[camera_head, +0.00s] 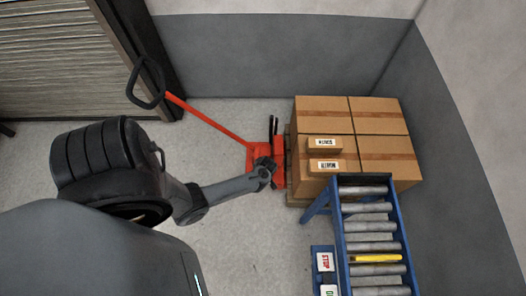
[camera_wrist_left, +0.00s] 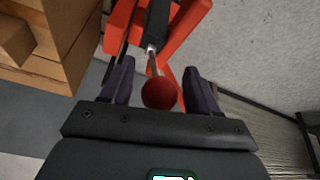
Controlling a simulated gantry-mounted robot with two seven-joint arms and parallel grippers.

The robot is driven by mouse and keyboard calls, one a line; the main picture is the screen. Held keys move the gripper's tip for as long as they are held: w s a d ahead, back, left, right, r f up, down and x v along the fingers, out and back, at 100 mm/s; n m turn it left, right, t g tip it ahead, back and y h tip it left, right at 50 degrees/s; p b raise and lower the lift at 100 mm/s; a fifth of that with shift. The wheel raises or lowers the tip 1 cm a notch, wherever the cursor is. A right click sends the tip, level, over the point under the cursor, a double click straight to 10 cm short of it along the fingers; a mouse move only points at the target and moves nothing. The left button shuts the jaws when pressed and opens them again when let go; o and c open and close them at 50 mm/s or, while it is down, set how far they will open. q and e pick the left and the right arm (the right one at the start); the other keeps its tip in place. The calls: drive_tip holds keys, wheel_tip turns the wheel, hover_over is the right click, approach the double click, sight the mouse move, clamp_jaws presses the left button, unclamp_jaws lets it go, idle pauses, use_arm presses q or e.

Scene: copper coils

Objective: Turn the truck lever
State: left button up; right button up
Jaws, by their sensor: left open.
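The red pallet truck (camera_head: 212,122) stands by the stacked boxes, with its black loop handle (camera_head: 146,83) leaning to the upper left. My left gripper (camera_head: 266,164) is over the truck's red body, beside the boxes. In the left wrist view the truck's lever (camera_wrist_left: 152,62) is a thin metal rod ending in a round red knob (camera_wrist_left: 160,93). The open fingers of my left gripper (camera_wrist_left: 158,68) stand on either side of the knob, with a visible gap on both sides. The head view hides the lever behind the gripper. My right gripper is not in view.
Cardboard boxes (camera_head: 380,116) are stacked on a pallet right of the truck; they also show in the left wrist view (camera_wrist_left: 50,55). A blue roller conveyor (camera_head: 343,240) with a stop sign stands at lower right. Grey walls close the back and right. Floor (camera_head: 240,235) is clear below the truck.

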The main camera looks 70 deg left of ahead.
use_arm(q)
drive_tip(key=shift+r, duration=0.1)
drive_tip(key=p+v, duration=0.4)
drive_tip(key=v, duration=0.6)
drive_tip(key=shift+d+r, duration=0.2)
drive_tip(key=shift+r, duration=0.05)
drive_tip(key=s+f, duration=0.1)
drive_tip(key=s, duration=0.4)
drive_tip(key=d+r+m+t+h, duration=0.1)
drive_tip(key=d+r+m+h, duration=0.1)
drive_tip(key=d+r+m, duration=0.95)
drive_tip(key=d+r+m+t+h, duration=0.2)
drive_tip(key=d+r+m, duration=0.45)
drive_tip(key=r, duration=1.05)
wheel_tip(320, 180, up, 19)
drive_tip(key=p, duration=1.9)
drive_tip(key=shift+a+m+p, duration=0.25)
drive_tip(key=shift+m+p, duration=0.05)
